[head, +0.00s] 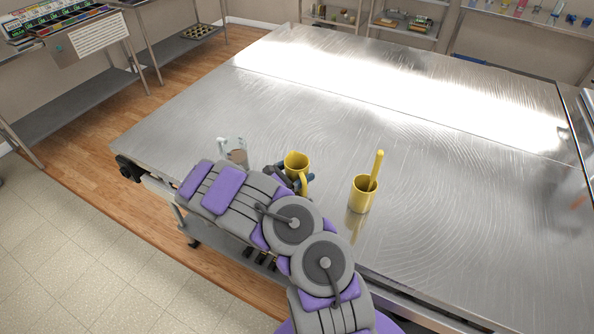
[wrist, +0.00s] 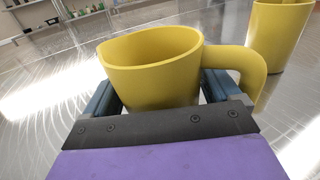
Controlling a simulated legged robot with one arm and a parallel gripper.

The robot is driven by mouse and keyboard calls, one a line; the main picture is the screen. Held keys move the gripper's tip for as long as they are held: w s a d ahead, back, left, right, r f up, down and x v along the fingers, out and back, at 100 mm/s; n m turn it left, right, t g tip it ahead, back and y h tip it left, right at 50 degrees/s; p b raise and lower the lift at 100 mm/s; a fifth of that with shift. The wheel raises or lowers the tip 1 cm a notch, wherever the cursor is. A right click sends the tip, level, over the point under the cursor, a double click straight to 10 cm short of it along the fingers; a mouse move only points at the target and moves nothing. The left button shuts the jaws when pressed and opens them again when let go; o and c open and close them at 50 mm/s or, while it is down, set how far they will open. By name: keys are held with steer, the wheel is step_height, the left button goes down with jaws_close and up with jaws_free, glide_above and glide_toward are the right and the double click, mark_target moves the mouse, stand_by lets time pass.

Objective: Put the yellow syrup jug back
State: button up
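The yellow syrup jug (head: 296,163) is near the left part of the steel table, at my gripper (head: 288,177). In the wrist view, the jug (wrist: 152,70) sits between the two fingers of my gripper (wrist: 158,92), which flank its walls and seem to touch them. Its rim faces up and its handle (wrist: 250,65) sticks out to the right, past the right finger. The jug's lower part is hidden by my gripper, so I cannot tell whether it touches the table.
A yellow container (head: 363,195) with a yellow stick rising from it stands to the right. A pale jug (head: 236,154) is on the left, partly behind my arm. The steel table (head: 450,190) is mostly clear. Shelves (head: 410,20) stand at the back.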

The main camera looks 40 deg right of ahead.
steer(key=shift+o, duration=0.8)
steer(key=shift+d, duration=0.4)
steer(key=shift+d+r, duration=0.1)
steer(key=a, duration=0.4)
steer(key=a+p, duration=0.1)
steer(key=a, duration=0.3)
steer(key=a+p, duration=0.1)
steer(key=a, duration=0.3)
steer(key=shift+w, duration=0.4)
steer(key=s+d+r+m+g+y, duration=0.1)
steer(key=s+r+m+g+y, duration=0.55)
steer(key=s+r+m, duration=0.85)
steer(key=s+a+r+m+t+y, duration=0.1)
steer(key=s+a+r+t+y, duration=0.2)
steer(key=s+a, duration=0.6)
steer(key=s+a+r+m+t+y, duration=0.1)
steer(key=s+a+r+t+y, duration=0.2)
steer(key=s+a+y, duration=0.5)
steer(key=s+a, duration=0.2)
steer(key=a, duration=0.1)
steer(key=shift+a, duration=0.3)
